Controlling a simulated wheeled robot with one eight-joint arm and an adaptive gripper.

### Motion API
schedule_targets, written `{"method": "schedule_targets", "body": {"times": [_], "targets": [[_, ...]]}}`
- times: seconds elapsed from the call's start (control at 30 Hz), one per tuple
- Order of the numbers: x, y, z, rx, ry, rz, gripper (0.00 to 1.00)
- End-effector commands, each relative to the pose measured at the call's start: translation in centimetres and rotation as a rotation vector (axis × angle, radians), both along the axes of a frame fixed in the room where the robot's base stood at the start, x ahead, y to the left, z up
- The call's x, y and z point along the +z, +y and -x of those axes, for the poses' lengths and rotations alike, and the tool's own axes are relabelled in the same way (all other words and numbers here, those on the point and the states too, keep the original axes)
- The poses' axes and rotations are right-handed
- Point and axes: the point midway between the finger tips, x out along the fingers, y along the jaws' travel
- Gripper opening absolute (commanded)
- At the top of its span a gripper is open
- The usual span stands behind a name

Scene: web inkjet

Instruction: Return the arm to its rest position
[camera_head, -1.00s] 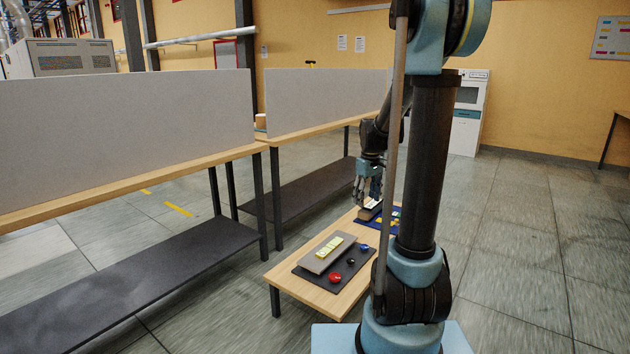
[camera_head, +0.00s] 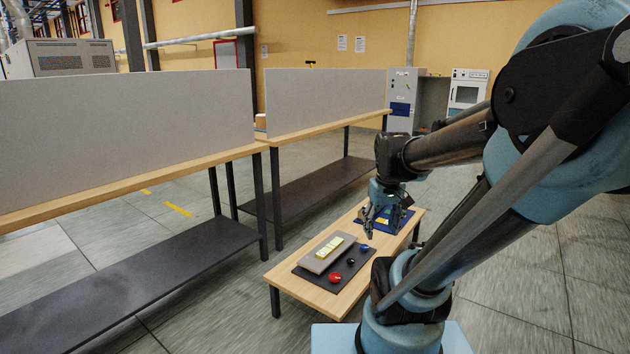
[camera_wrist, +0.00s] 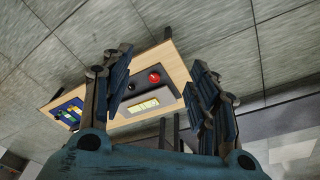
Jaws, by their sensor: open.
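My gripper (camera_head: 368,228) is open and empty in the head view, held above the small wooden table (camera_head: 318,296), over the gap between the black mat and the blue mat. My arm reaches in from the right of the picture. In the wrist view my gripper's two fingers (camera_wrist: 160,95) stand wide apart, with the table (camera_wrist: 176,62) lying beyond them. Nothing shows between the fingers.
A black mat (camera_head: 312,278) holds a grey block (camera_head: 315,262) with yellow-green pieces and red, black and blue round parts. A blue mat (camera_head: 399,229) lies at the table's far end. Long benches (camera_head: 150,178) with grey panels stand left. Floor at right is open.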

Motion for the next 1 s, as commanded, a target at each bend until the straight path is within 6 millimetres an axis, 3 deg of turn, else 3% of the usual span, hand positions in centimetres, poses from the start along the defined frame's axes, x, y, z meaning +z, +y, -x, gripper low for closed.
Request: {"method": "schedule_targets", "body": {"times": [0.2, 0.43, 0.6, 1.0], "targets": [[-2.1, 0.0, 4.4, -0.081, -0.015, -0.013, 0.55], [-4.3, -0.1, 7.5, -0.149, -0.026, -0.026, 0.55], [-5.1, -0.1, 8.4, -0.172, -0.030, -0.031, 0.55], [-5.2, -0.1, 8.5, -0.175, -0.031, -0.031, 0.55]]}}
